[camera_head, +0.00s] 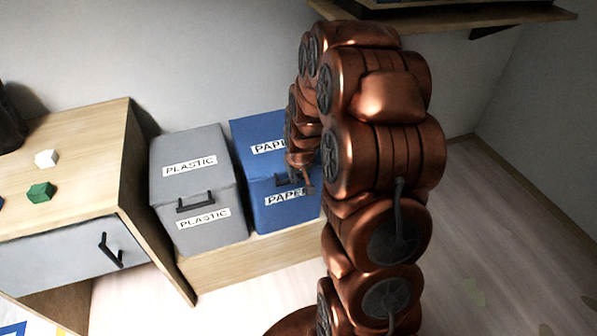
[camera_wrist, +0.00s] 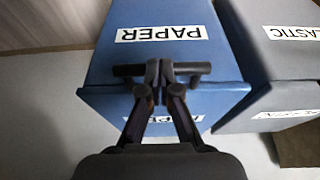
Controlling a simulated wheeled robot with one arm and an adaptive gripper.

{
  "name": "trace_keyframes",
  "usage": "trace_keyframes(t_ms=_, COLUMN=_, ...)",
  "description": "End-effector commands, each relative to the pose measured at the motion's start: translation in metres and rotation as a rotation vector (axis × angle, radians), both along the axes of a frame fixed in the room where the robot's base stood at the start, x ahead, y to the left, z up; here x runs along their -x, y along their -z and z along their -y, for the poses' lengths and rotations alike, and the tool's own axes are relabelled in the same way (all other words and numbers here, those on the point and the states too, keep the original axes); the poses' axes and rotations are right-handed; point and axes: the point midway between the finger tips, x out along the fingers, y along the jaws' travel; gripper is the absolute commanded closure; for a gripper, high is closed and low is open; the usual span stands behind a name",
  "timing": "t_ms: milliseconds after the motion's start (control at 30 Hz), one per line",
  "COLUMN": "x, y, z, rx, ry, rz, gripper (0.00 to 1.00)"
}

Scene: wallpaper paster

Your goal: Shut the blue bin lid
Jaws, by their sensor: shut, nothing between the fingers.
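The blue bin (camera_head: 272,217) stands on a low wooden platform, with a PAPER label on its front. Its blue lid (camera_head: 253,131) has another PAPER label and lies over the bin top; it also shows in the wrist view (camera_wrist: 195,62). I cannot tell whether a small gap is left under the lid. A dark handle (camera_wrist: 127,70) sits at the lid's front edge. My gripper (camera_wrist: 159,68) is shut and empty, with its fingertips at the middle of the handle. In the head view my gripper (camera_head: 306,184) is at the bin's front, and my arm hides the lid's right side.
A grey bin (camera_head: 222,226) labelled PLASTIC stands close on the left, its lid down. Further left is a wooden cabinet (camera_head: 85,125) with a white block (camera_head: 46,158) and a green block (camera_head: 40,192) on top. A shelf (camera_head: 480,20) hangs above.

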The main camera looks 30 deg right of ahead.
Motion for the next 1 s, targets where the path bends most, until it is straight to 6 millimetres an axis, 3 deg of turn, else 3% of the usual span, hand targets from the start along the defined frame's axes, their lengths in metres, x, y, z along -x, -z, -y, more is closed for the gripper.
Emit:
trace_keyframes(t_ms=667, x=0.002, y=0.013, z=0.001, rx=-0.004, ry=0.005, rz=-0.011, gripper=1.00)
trace_keyframes(t_ms=833, x=-0.001, y=-0.002, z=0.002, rx=-0.001, ry=0.004, rz=-0.004, gripper=1.00)
trace_keyframes(t_ms=1000, x=-0.006, y=-0.032, z=0.002, rx=0.002, ry=0.001, rz=0.005, gripper=1.00)
